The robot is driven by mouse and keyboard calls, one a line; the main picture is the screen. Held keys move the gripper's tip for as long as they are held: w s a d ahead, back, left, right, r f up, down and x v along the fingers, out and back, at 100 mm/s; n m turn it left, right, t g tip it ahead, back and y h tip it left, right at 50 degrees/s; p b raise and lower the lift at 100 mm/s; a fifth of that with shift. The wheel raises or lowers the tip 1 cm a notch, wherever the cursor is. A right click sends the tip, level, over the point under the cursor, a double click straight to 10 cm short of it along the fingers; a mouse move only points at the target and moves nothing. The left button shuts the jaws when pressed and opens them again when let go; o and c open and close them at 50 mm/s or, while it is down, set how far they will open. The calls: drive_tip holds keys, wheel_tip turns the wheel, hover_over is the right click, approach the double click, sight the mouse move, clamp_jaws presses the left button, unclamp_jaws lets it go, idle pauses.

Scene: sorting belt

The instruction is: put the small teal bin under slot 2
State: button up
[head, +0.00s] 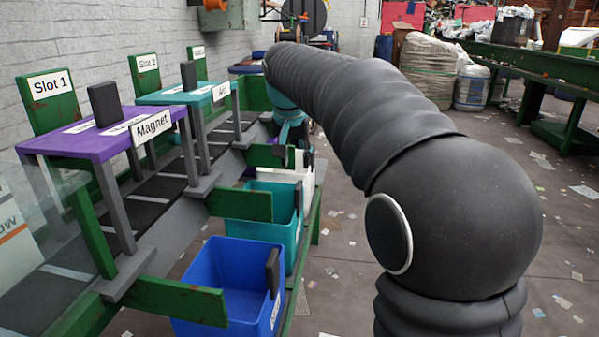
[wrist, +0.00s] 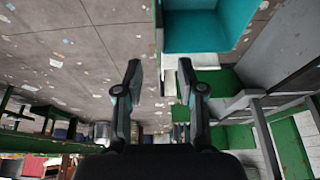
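The teal bin (head: 270,220) stands upright in the row beside the belt, between the blue bin and the white bin, near the teal-topped Air station. In the wrist view the teal bin (wrist: 207,32) is at the top, beyond my fingertips and apart from them. The Slot 2 sign (head: 147,63) is on a green board behind that station. My gripper (wrist: 159,68) is open, with a clear gap and nothing held between its fingers. In the head view my arm bends down towards the far end of the bin row, and the fingers are not clearly visible.
The blue bin (head: 226,278) stands nearest, beside the purple Magnet station (head: 105,125) and Slot 1 sign (head: 50,86). A white bin (head: 301,178) is beyond the teal one. Green dividers (head: 240,205) separate the places. Open littered floor (head: 350,270) lies to the right.

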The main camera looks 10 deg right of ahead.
drive_tip(key=s+d+f+n+y, duration=0.1)
drive_tip(key=s+f, duration=0.1)
drive_tip(key=s, duration=0.7)
drive_tip(key=s+d+f+n, duration=0.1)
drive_tip(key=s, duration=0.7)
drive_tip(key=s+f+n+t, duration=0.1)
drive_tip(key=s+f+n, duration=0.1)
drive_tip(key=s+f, duration=0.9)
drive_tip(key=s, duration=0.4)
drive_tip(key=shift+s+a+f+y, duration=0.15)
drive_tip(key=shift+f+y, duration=0.05)
drive_tip(key=shift+y, duration=0.1)
